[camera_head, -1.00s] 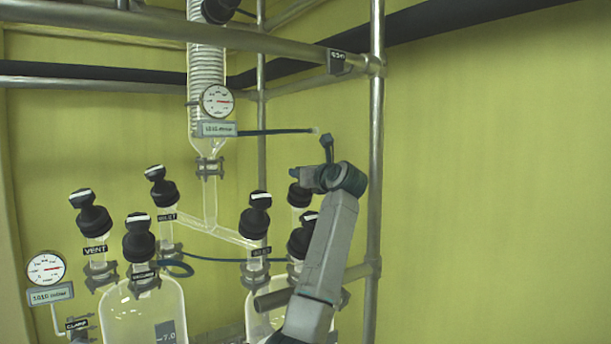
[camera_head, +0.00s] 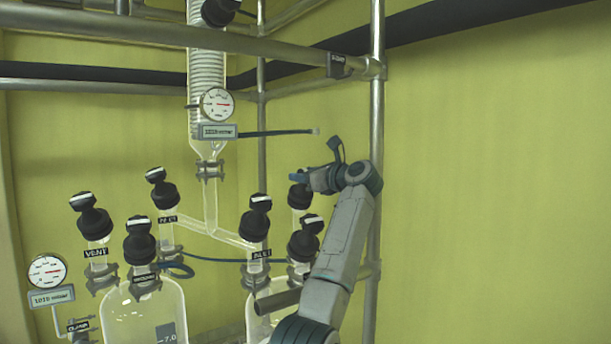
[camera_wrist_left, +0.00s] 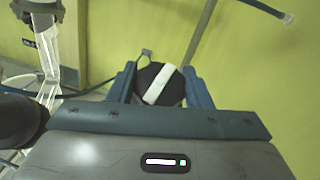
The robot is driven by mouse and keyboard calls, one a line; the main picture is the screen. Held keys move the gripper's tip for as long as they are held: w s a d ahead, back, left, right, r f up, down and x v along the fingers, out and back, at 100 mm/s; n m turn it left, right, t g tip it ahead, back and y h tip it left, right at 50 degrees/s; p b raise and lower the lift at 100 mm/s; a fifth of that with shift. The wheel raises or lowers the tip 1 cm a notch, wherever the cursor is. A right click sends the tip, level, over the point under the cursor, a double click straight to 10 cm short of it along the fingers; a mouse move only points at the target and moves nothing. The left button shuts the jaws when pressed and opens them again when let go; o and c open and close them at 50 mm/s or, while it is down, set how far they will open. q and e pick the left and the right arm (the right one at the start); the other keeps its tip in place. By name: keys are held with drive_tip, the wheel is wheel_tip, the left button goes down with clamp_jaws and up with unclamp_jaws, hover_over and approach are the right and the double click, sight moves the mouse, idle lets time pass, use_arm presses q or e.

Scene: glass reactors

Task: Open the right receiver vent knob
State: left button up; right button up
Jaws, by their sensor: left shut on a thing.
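My left gripper (camera_head: 301,179) is at the back knob of the right-hand flask group in the head view. That black knob (camera_head: 299,197) shows just below the fingers, on a glass neck. In the left wrist view, the same knob (camera_wrist_left: 159,86), with a white bar slanting across its top, sits between the two blue-grey fingers (camera_wrist_left: 162,88). The gripper is shut on it. No label on this knob is readable. The right receiver (camera_head: 262,310) stands below, partly hidden by my left arm. My right gripper is not in view.
Another black knob (camera_head: 304,242) stands just in front, close to my arm. A further knob (camera_head: 256,222) is to its left. The left flask (camera_head: 143,309) carries several knobs. A vertical metal pole (camera_head: 375,130) stands right beside my wrist. The right side is bare wall.

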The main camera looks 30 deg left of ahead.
use_arm(q)
drive_tip(key=o, duration=0.9)
drive_tip(key=shift+o, duration=0.5)
